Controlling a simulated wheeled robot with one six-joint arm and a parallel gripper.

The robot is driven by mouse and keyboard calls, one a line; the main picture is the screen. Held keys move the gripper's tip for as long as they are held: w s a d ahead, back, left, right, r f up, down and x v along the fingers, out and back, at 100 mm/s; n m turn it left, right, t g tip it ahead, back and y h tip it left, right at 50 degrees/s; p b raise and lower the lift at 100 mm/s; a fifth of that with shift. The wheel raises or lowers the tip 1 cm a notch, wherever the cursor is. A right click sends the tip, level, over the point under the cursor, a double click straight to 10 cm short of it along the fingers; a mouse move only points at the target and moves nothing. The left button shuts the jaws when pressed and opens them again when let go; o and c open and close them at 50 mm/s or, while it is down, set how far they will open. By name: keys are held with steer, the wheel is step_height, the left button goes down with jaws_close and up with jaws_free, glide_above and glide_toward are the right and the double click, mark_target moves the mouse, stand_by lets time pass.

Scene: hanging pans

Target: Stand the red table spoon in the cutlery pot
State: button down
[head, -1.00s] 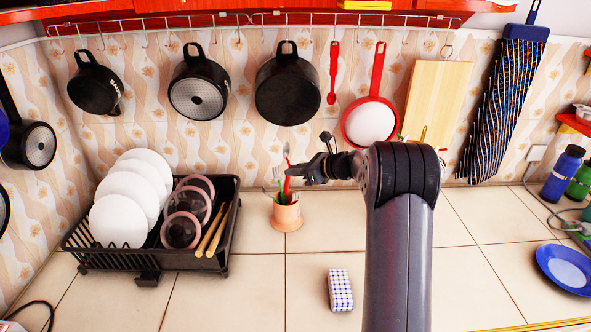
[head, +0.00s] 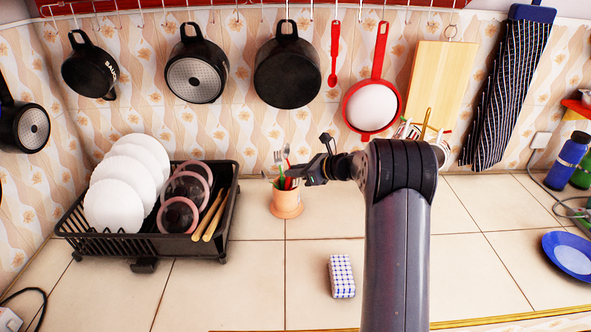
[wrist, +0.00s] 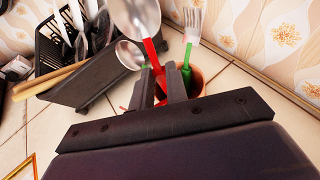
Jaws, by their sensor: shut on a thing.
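The red table spoon (wrist: 152,52) is upright between my gripper's fingers (wrist: 160,88), its large metal bowl at the top of the wrist view. My gripper (head: 293,175) is shut on its red handle, right at the mouth of the orange-tan cutlery pot (head: 286,206). The pot's rim also shows behind the fingers in the wrist view (wrist: 204,82). A green-handled fork (wrist: 190,42) and another metal spoon (wrist: 129,55) stand beside the red one. The red handle's lower end is hidden by the fingers and pot, so I cannot tell how deep it sits.
A black dish rack (head: 147,246) with plates and pan lids stands left of the pot. A blue-checked sponge (head: 342,276) lies in front. Pans and a red sieve (head: 371,105) hang behind. The tiled counter around the pot is mostly clear.

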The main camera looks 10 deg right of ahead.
steer(key=shift+f, duration=0.4)
steer(key=c, duration=1.3)
jaws_free()
steer(key=b+v, duration=0.2)
steer(key=v, duration=0.9)
steer(key=shift+a, duration=0.15)
steer(key=p+x, duration=0.2)
steer(key=x, duration=0.9)
steer(key=shift+w+r+p, duration=0.1)
steer(key=shift+r+p, duration=0.35)
steer(key=shift+r, duration=0.2)
steer(key=shift+r+p, duration=0.3)
steer(key=shift+r, duration=0.35)
